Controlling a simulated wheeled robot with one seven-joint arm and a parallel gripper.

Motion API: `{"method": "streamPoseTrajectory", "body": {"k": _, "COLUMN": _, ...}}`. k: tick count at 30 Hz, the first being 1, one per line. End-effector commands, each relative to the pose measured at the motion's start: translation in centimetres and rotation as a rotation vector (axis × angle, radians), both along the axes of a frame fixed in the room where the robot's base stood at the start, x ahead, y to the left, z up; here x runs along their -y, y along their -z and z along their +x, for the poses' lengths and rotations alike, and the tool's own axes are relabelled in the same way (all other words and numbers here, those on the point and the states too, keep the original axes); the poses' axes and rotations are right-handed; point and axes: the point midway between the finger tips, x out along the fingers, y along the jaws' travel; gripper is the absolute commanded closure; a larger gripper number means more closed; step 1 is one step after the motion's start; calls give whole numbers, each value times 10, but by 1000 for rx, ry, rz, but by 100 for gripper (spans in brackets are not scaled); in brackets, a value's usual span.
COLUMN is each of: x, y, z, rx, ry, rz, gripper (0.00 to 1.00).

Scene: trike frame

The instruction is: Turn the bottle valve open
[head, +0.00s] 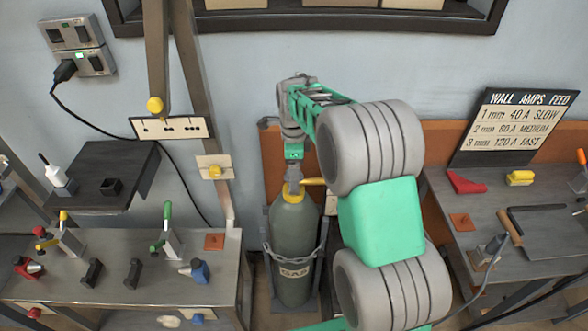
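The gas bottle (294,240) is a grey-green cylinder with a yellow collar and a "GAS" label. It stands upright between the two benches, with a chain around its body. Its valve (293,188) is at the top, and a yellow piece (314,182) sticks out to the right beside it. My gripper (293,170) points down from the end of my arm, right over the valve. The fingers are small and overlap the valve top, so I cannot tell whether they touch it or are open or shut.
The left bench (130,290) holds several clamps and small tools. The right bench (450,210) carries a red piece, a yellow block (520,178) and a sign (522,112). Slanted metal bars (205,100) stand left of the bottle. My arm hides the area right of it.

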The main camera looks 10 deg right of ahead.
Motion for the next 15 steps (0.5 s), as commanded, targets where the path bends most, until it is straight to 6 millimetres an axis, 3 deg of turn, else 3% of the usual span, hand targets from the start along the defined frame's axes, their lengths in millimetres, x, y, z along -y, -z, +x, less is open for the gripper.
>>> {"method": "streamPoseTrajectory", "body": {"k": 3, "x": 0, "y": 0, "z": 0, "rx": 0, "ry": -1, "rz": 0, "gripper": 26}}
{"method": "streamPoseTrajectory", "body": {"k": 15, "x": 0, "y": -1, "z": 0, "rx": 0, "ry": -1, "rz": 0, "gripper": 59}}
